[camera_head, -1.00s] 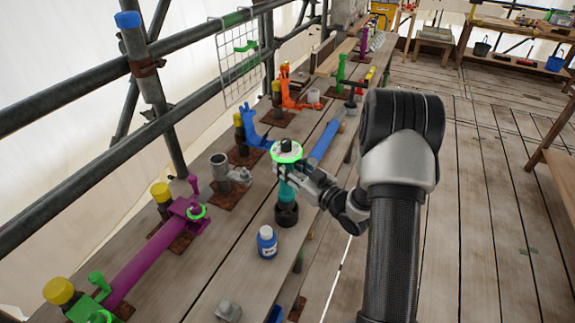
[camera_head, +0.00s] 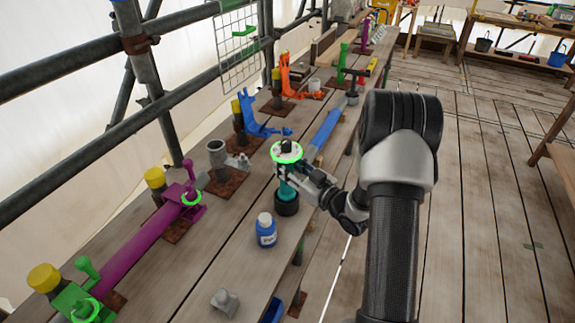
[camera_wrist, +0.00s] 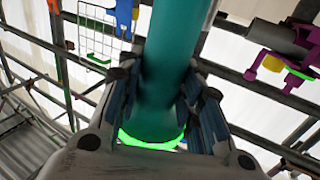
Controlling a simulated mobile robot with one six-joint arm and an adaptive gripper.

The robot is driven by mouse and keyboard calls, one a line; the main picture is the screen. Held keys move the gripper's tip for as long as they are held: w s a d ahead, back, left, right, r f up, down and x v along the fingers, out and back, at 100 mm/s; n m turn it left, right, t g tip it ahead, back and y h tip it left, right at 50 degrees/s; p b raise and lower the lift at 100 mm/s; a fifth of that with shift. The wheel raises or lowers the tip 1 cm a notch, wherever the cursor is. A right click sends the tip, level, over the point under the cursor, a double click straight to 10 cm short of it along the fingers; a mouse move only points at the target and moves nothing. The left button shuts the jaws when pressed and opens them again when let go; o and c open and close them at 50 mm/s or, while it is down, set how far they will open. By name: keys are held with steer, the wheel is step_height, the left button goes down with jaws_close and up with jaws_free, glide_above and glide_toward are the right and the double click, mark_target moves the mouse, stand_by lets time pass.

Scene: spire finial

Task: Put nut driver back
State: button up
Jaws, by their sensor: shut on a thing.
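My gripper (camera_head: 290,183) is closed around a teal cylindrical tool, which I take for the nut driver (camera_head: 286,191). The tool is upright, with a bright green ring (camera_head: 286,151) around its pale top and a black, wider lower end (camera_head: 286,208). In the wrist view, the teal shaft (camera_wrist: 160,75) runs between the two fingers (camera_wrist: 160,105), with the green ring (camera_wrist: 140,138) near their roots. The tool is over the front part of the plank bench (camera_head: 215,250). I cannot tell whether its black end touches the planks.
A blue bottle (camera_head: 266,232) stands just left of the tool's lower end. A grey block (camera_head: 224,302) lies nearer. A purple bar (camera_head: 135,250) with clamps, a blue bracket (camera_head: 258,127) and an orange bracket (camera_head: 300,85) line the rail side. Open floor (camera_head: 480,200) is at right.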

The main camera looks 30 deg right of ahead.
steer(key=shift+f, duration=0.25)
steer(key=o, duration=1)
steer(key=shift+o, duration=1.4)
steer(key=shift+o, duration=0.3)
steer(key=shift+f, duration=0.2)
steer(key=o, duration=0.5)
steer(key=shift+r, duration=0.1)
steer(key=shift+o, duration=0.2)
